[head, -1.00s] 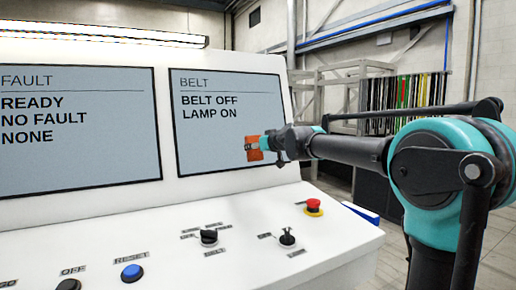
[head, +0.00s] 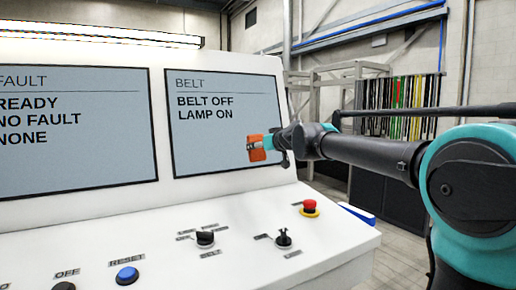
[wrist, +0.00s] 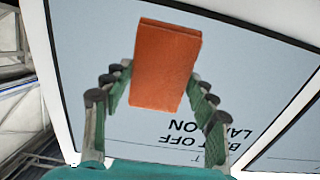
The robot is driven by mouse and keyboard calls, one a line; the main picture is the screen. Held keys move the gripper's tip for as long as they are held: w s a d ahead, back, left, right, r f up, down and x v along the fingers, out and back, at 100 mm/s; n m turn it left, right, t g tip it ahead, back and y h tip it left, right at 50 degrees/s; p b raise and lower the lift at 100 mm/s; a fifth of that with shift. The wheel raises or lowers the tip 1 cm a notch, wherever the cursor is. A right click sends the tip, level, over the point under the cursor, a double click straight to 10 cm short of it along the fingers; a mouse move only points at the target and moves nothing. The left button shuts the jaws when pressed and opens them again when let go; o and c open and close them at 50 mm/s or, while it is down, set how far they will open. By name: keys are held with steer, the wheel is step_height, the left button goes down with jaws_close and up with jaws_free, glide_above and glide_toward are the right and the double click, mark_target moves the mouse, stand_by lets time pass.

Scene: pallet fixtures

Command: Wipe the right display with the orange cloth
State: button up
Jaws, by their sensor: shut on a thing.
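The right display (head: 222,140) is a grey screen in a dark frame reading BELT, BELT OFF, LAMP ON. It also fills most of the wrist view (wrist: 235,85), upside down. My gripper (head: 262,145) is at the display's lower right part. It is shut on the orange cloth (head: 256,154), a folded block that shows between the fingers in the wrist view (wrist: 163,65). The cloth overlaps the screen in the head view; I cannot tell whether it touches the glass.
The left display (head: 70,130) reads FAULT, READY, NO FAULT, NONE. Below on the sloped white console are a blue button (head: 127,275), a black selector (head: 205,238), a black switch (head: 283,239) and a red stop button (head: 310,206). A rack (head: 400,105) stands behind at right.

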steer(key=v, duration=0.3)
stand_by(0.5)
steer(key=shift+d, duration=0.1)
stand_by(0.4)
